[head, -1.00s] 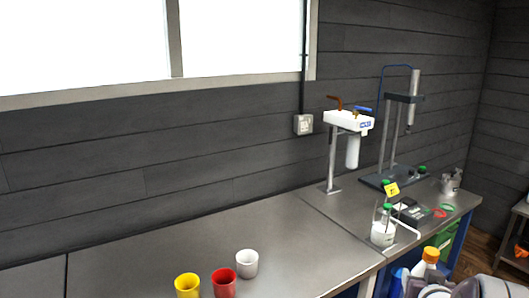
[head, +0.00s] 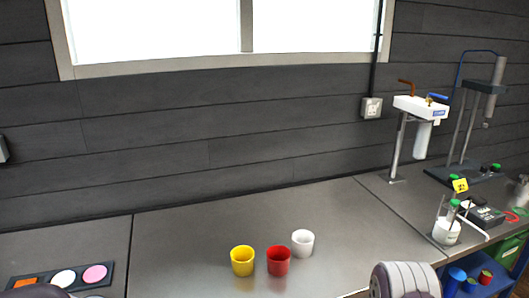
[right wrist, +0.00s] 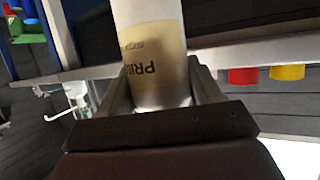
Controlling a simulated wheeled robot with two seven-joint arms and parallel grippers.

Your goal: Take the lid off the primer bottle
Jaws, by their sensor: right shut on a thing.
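The primer bottle (right wrist: 150,48) is in the right wrist view, with a beige label whose printing appears upside down and begins "PRI". It runs out of the top of that view, and I see no lid on the part that shows. My right gripper (right wrist: 160,88) is shut on the bottle, one finger on each side. In the head view, only a grey ribbed part of what looks like my right arm shows at the bottom edge; the bottle is not visible there. My left gripper is in neither current view.
Yellow (head: 242,261), red (head: 279,261) and white (head: 303,243) cups stand near the bench's front edge. A palette with coloured discs (head: 96,274) lies at left. Green-capped glassware (head: 447,231) and a stand (head: 466,172) are at right.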

